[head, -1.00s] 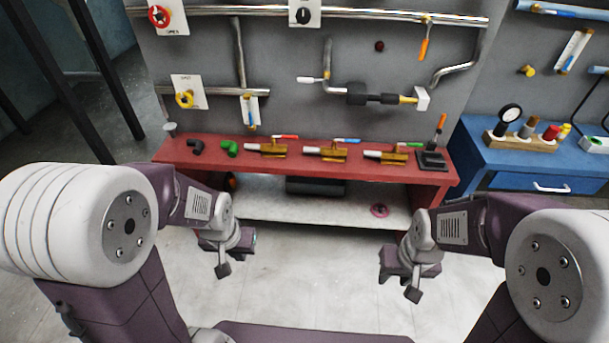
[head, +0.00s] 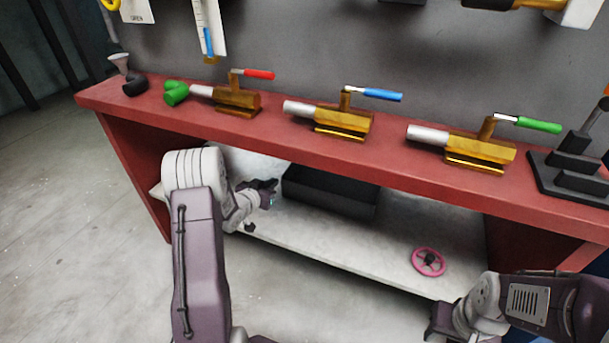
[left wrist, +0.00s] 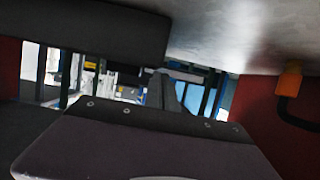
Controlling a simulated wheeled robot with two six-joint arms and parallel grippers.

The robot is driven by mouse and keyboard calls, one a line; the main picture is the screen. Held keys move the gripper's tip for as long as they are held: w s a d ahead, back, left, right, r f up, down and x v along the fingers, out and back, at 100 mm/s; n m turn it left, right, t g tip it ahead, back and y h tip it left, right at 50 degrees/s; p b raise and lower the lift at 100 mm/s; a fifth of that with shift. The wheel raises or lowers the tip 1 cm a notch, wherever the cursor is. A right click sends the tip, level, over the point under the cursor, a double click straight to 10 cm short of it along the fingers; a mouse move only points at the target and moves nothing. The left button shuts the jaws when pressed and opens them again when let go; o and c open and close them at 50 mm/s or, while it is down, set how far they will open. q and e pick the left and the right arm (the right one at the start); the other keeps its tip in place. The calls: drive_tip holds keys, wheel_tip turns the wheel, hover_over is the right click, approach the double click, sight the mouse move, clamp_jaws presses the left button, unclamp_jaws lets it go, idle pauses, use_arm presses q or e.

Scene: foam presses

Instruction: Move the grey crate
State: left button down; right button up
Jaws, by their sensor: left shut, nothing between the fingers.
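The crate (head: 330,190) looks like a dark grey, nearly black box on the pale lower shelf under the red bench. The bench top hides part of its upper back. My left gripper (head: 268,193) is shut and empty, under the bench just left of the crate's left end. I cannot tell whether it touches the crate. In the left wrist view a dark slab (left wrist: 90,28) at upper left is probably the crate, seen close. My right gripper (head: 436,332) is low at the right, in front of the shelf and away from the crate; its fingers are not clear.
The red bench top (head: 200,115) overhangs the pale shelf (head: 310,245). Brass valves with red, blue (head: 345,118) and green handles stand on it. A pink handwheel (head: 428,261) lies on the shelf, right of the crate. The bench's left side panel (head: 135,170) bounds the space.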

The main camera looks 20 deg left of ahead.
sight(288, 168)
use_arm(q)
drive_tip(key=w+b, duration=0.2)
drive_tip(key=w, duration=0.4)
drive_tip(key=w+b, duration=0.2)
drive_tip(key=w, duration=0.4)
drive_tip(key=shift+w+d+f, duration=0.15)
drive_tip(key=shift+d, duration=0.05)
drive_tip(key=shift+f+b, duration=0.45)
drive_tip(key=shift+b, duration=0.35)
drive_tip(key=shift+f, duration=0.25)
